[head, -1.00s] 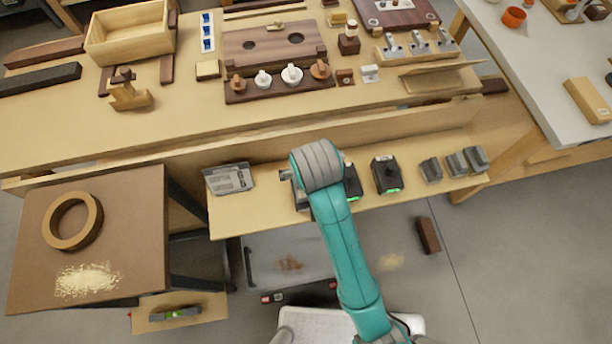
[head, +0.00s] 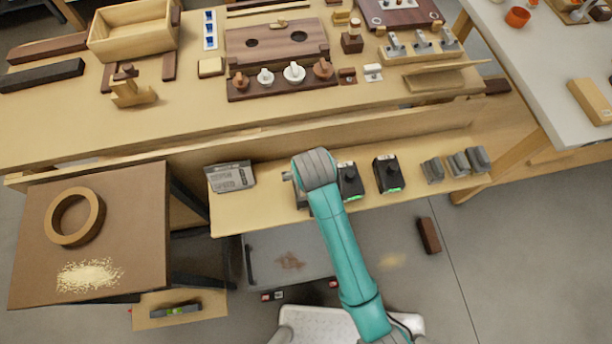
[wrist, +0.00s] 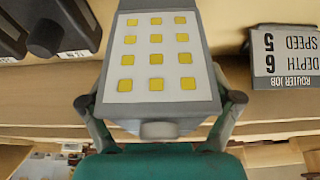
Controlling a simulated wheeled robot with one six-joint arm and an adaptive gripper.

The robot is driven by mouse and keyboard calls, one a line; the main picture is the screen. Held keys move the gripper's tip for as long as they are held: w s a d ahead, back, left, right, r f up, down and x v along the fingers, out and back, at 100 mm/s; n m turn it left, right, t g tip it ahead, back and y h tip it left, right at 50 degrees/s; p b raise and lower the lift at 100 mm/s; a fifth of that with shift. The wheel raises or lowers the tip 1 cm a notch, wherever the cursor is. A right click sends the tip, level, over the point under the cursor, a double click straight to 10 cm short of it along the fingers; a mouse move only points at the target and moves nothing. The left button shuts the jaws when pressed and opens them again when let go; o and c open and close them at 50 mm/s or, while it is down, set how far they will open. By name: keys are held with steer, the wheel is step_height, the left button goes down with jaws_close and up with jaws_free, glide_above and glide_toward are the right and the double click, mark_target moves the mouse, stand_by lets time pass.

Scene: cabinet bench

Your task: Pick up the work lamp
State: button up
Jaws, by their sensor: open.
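The work lamp (wrist: 157,60) fills the middle of the wrist view, a grey housing with a white face and rows of yellow square LEDs. My gripper (wrist: 160,100) has one finger on each side of the lamp. The jaws are open; the fingertips are partly hidden by the lamp, so I cannot tell whether they touch it. In the head view my arm covers most of the lamp, with only a grey edge (head: 291,177) that may belong to it showing on the lower shelf (head: 255,208).
Black chargers with green lights (head: 388,174) stand right of my arm, one of them (head: 351,181) close beside it. A grey sign (head: 231,177) reading depth and speed stands to the left. Several grey blocks (head: 458,163) sit farther right. The bench's front board (head: 240,140) runs behind.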

steer(key=c, duration=1.4)
